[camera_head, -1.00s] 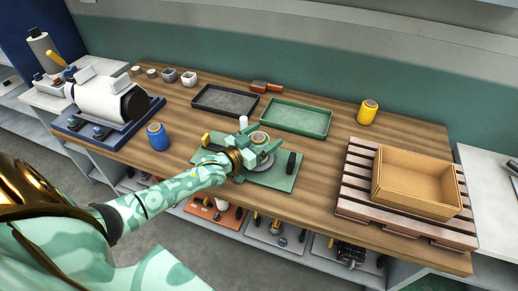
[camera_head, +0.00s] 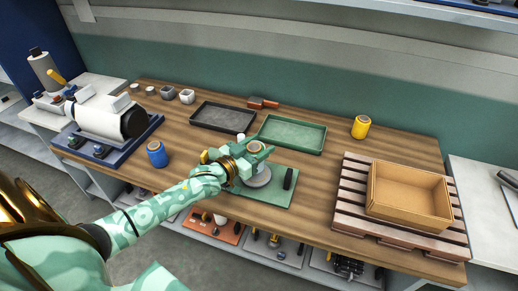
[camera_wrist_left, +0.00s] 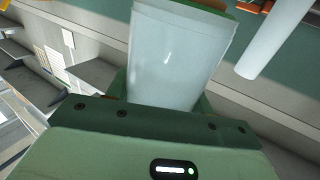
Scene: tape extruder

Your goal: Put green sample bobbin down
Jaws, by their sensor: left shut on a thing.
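The sample bobbin (camera_head: 254,147) shows only its round tan top between the fingers of my left gripper (camera_head: 257,151), so its green body is mostly hidden in the head view. The left gripper is shut on it, above the back part of a green plate (camera_head: 277,199) with a grey disc (camera_head: 258,179) and a black post (camera_head: 288,178). I cannot tell how high it is. In the left wrist view, a pale block (camera_wrist_left: 175,55) fills the middle above the green gripper body; I cannot tell what it is. My right gripper is out of view.
An empty green tray (camera_head: 291,145) and a black tray (camera_head: 223,129) lie behind. A blue spool (camera_head: 156,155) stands left, a yellow spool (camera_head: 361,127) right. A cardboard box (camera_head: 408,216) sits on a slatted pallet (camera_head: 345,194). The wood between plate and pallet is clear.

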